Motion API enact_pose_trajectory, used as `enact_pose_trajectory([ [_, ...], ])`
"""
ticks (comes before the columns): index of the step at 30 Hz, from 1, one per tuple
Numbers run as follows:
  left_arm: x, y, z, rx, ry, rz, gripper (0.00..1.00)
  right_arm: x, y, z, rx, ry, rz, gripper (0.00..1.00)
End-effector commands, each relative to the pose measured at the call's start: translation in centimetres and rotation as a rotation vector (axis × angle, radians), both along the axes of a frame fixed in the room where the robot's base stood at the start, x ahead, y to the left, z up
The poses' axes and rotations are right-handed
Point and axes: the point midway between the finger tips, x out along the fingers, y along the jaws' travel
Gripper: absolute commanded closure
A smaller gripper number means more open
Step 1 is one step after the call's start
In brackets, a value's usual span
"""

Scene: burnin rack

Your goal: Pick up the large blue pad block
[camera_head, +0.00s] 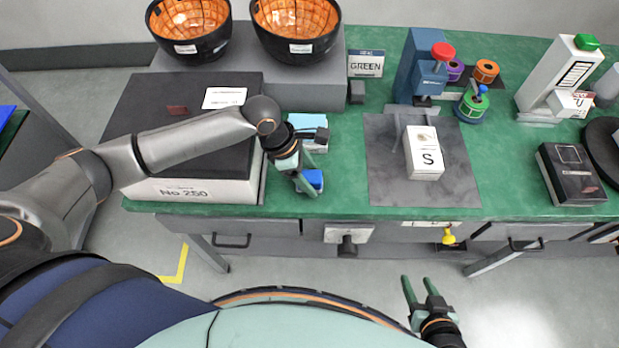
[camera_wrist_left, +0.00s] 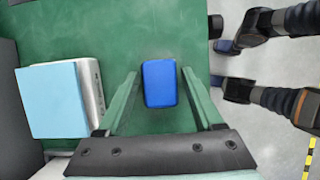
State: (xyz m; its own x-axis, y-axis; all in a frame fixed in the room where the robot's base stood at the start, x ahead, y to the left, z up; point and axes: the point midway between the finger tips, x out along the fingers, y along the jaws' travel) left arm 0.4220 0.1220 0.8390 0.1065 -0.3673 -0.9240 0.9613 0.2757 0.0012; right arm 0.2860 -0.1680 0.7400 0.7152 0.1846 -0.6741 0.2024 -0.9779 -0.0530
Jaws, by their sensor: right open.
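A blue block (camera_head: 314,178) with rounded edges sits on the green table near its front edge, partly hidden by my left gripper (camera_head: 306,176). In the left wrist view the blue block (camera_wrist_left: 159,83) lies between the lines of the two green fingers of my left gripper (camera_wrist_left: 160,80), with a gap on each side. The left gripper is open and empty; I cannot tell how far its fingertips are above the table. My right gripper (camera_head: 421,288) is open and empty, low in front of the table.
A light blue pad on a pale box (camera_wrist_left: 55,100) stands left of the block in the wrist view. A large dark-topped box (camera_head: 190,190) is at left. A grey mat (camera_head: 455,185) with a white S block (camera_head: 424,155) lies to the right.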

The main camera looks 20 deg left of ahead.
Motion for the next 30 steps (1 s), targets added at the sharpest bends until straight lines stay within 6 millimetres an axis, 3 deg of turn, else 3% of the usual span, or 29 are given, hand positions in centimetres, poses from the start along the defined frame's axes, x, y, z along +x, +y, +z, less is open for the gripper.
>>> enact_pose_trajectory([
  [2, 0.00, 0.02, 0.01, 0.000, 0.000, 0.000, 0.42, 0.02, -0.01, 0.02, 0.000, -0.001, 0.000, 0.50],
  [17, -0.04, 0.04, -0.02, 0.001, 0.002, 0.001, 0.98, 0.04, 0.00, 0.04, 0.000, -0.001, 0.000, 0.50],
  [30, -0.02, 0.00, 0.61, 0.000, 0.001, 0.000, 1.00, 0.04, 0.00, 0.11, 0.000, -0.001, 0.000, 0.50],
])
